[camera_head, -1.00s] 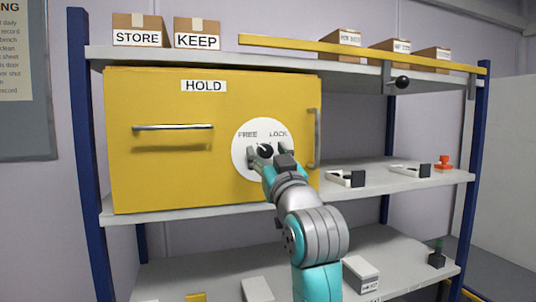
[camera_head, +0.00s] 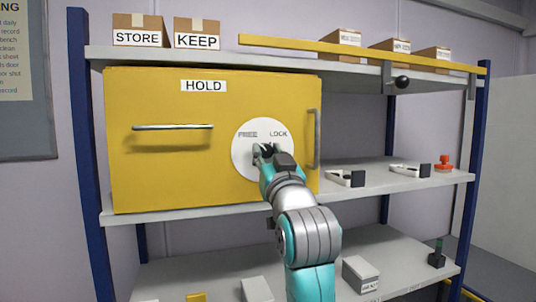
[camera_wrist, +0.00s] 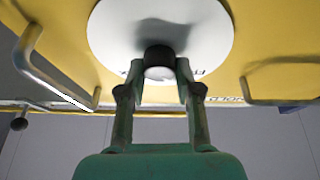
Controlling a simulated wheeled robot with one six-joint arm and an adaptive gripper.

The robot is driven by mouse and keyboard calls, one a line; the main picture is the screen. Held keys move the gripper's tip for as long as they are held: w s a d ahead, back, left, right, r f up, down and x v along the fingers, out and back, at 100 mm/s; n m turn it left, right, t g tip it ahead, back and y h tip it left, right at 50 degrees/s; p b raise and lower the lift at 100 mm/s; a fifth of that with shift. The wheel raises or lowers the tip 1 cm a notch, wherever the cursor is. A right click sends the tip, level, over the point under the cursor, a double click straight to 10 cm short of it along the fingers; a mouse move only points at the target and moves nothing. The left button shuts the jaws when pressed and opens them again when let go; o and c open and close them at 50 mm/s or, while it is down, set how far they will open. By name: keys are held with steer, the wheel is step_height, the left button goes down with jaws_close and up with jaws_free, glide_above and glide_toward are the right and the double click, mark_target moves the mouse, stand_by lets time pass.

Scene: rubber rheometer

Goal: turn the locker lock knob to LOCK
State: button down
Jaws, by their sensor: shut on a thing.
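The yellow locker (camera_head: 160,105), labelled HOLD, carries a white round dial (camera_head: 242,160) marked FREE at its upper left and LOCK at its upper right. The dark lock knob (camera_wrist: 158,56) sits in the middle of the dial in the wrist view, with a pale front face. My gripper (camera_wrist: 157,72) is shut on the knob, one finger on each side. In the head view my gripper (camera_head: 264,152) covers most of the knob, so I cannot tell which mark it points to.
A horizontal handle (camera_head: 172,127) is left of the dial and a vertical handle (camera_head: 314,139) close to its right. Above is a shelf with boxes and a yellow rail (camera_head: 350,52). Small fixtures (camera_head: 345,178) stand on the shelf to the right.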

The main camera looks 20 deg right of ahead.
steer(key=m+h, duration=0.1)
steer(key=m, duration=0.2)
steer(key=m+h, duration=0.2)
steer(key=m, duration=0.1)
steer(key=shift+a+g, duration=0.1)
steer(key=shift+g, duration=0.3)
steer(key=m+h, duration=0.1)
steer(key=m, duration=0.1)
steer(key=m+g+h, duration=0.1)
steer(key=m, duration=0.2)
steer(key=shift+r+g, duration=0.1)
steer(key=shift+g, duration=0.2)
steer(key=m+g, duration=0.1)
steer(key=m, duration=0.4)
steer(key=shift+g+h, duration=0.4)
steer(key=shift+m+g, duration=0.7)
steer(key=shift+m, duration=1.4)
steer(key=c, duration=0.8)
jaws_free()
